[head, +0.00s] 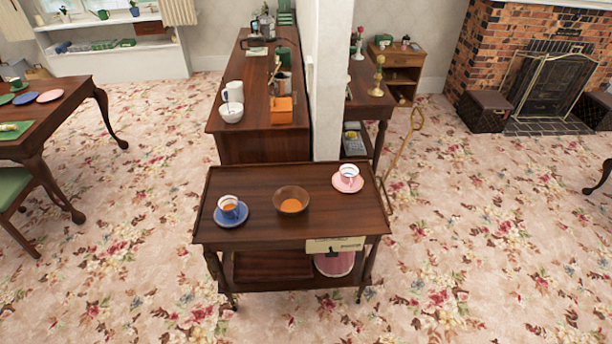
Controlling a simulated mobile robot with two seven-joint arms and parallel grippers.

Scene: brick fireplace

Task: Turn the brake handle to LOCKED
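A dark wooden trolley (270,236) stands in the middle of the head view. On the right part of its front edge is a cream plate (318,245) with small dark markings. A small dark handle (333,252) shows on the plate. The lettering is too small to read, so I cannot tell which setting the handle is at. Neither of my grippers is in view.
A counter (262,143) and white wall (330,100) stand behind. Patterned floor is free in front and right.

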